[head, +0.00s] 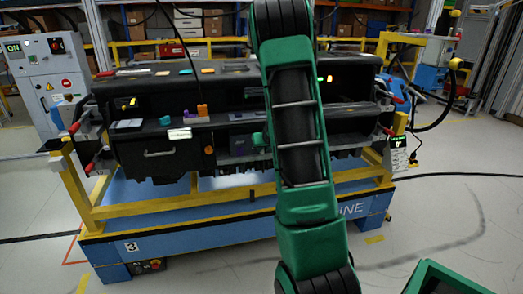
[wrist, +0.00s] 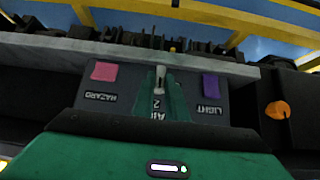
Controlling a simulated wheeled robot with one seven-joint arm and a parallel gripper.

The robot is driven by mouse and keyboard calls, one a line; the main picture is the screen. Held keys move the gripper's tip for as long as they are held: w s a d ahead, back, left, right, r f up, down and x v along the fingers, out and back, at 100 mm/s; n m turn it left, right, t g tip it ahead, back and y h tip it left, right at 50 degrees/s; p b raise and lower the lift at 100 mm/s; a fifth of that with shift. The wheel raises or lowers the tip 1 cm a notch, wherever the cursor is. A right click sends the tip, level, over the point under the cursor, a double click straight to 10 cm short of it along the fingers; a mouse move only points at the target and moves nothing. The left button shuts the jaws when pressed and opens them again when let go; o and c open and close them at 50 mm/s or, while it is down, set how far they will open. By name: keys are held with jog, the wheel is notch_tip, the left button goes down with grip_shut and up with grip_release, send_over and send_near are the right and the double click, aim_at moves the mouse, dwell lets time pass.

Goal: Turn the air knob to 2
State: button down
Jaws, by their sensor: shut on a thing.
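The air knob (wrist: 160,80) is a small pale grip on a dark panel (wrist: 125,103), seen upside down in the wrist view. The "AIR" label and a "2" show between it and my wrist. My gripper (wrist: 160,83) has its green fingers on both sides of the knob, shut on it. The knob's lower part is hidden between the fingers, so its exact setting is unclear. In the head view a green fingertip part (head: 258,139) shows at the dashboard (head: 150,104); my arm hides much of the middle, and the knob cannot be made out.
A pink HAZARD button (wrist: 104,71) and a purple LIGHT button (wrist: 210,86) flank the knob closely. An orange knob (wrist: 277,110) sits further right. The blue and yellow stand (head: 200,229) carries the dashboard.

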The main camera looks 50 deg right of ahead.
jog(key=c, duration=1.8)
grip_release()
jog(key=shift+w+f, duration=0.1)
jog(key=shift+w, duration=0.05)
jog(key=shift+o, duration=0.2)
jog(key=v, duration=1)
jog(key=shift+s+a+r, duration=0.15)
jog(key=shift+s+r, duration=0.1)
